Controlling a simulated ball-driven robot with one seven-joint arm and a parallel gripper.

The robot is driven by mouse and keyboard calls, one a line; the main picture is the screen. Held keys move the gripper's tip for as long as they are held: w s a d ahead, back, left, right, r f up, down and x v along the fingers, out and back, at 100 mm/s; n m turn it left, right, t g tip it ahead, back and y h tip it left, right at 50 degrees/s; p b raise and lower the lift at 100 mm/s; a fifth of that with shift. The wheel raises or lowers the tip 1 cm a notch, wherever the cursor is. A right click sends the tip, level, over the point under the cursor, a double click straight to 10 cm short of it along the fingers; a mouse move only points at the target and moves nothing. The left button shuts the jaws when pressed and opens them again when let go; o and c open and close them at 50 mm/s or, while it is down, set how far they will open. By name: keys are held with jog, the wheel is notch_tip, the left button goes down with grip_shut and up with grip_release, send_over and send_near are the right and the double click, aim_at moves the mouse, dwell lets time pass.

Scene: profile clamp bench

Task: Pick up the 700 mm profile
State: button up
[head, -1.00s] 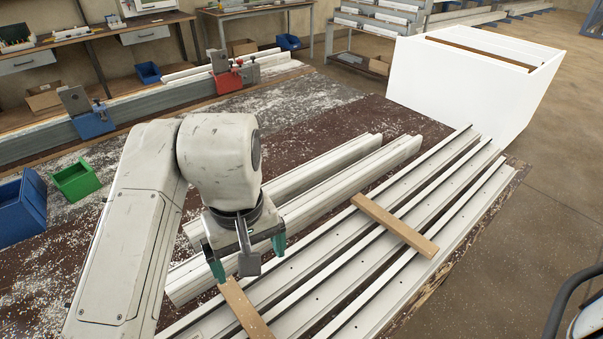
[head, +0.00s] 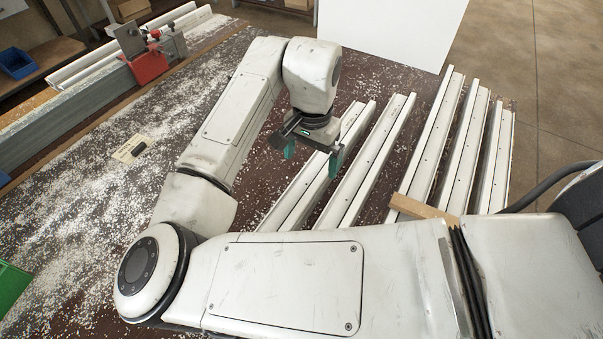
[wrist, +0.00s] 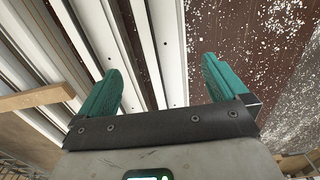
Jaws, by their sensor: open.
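My gripper (head: 312,158) is open and empty, its two teal fingers pointing down. It is over the leftmost of two white profiles, the left profile (head: 300,200), in the head view. In the wrist view this profile (wrist: 168,45) runs between the open fingers; the gap in height cannot be told. The second white profile (head: 372,160) lies beside it to the right, apart and roughly parallel. No length marking is readable, so I cannot tell which profile is 700 mm. My forearm hides the near ends in the head view.
Several longer white profiles (head: 462,150) lie at the right, with a wooden batten (head: 422,208) across them. A white box (head: 390,30) stands behind. A red clamp (head: 142,62) sits on a rail at the left. Shavings cover the open bench (head: 90,200) at left.

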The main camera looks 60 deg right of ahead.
aim_at(307, 184)
jog(key=shift+d+f, duration=0.1)
jog(key=shift+f, duration=0.3)
notch_tip(307, 184, down, 4)
jog(key=shift+w+r, duration=0.1)
jog(key=shift+r, duration=0.1)
jog(key=shift+w+a+f+p, duration=0.15)
jog(key=shift+f+p, duration=0.15)
jog(key=shift+f, duration=1.3)
jog(key=shift+w+a+f+p, duration=0.1)
jog(key=shift+f+p, duration=0.15)
jog(key=shift+f, duration=1.35)
jog(key=shift+d+r, duration=0.1)
jog(key=c, duration=1.7)
jog(key=shift+r, duration=0.1)
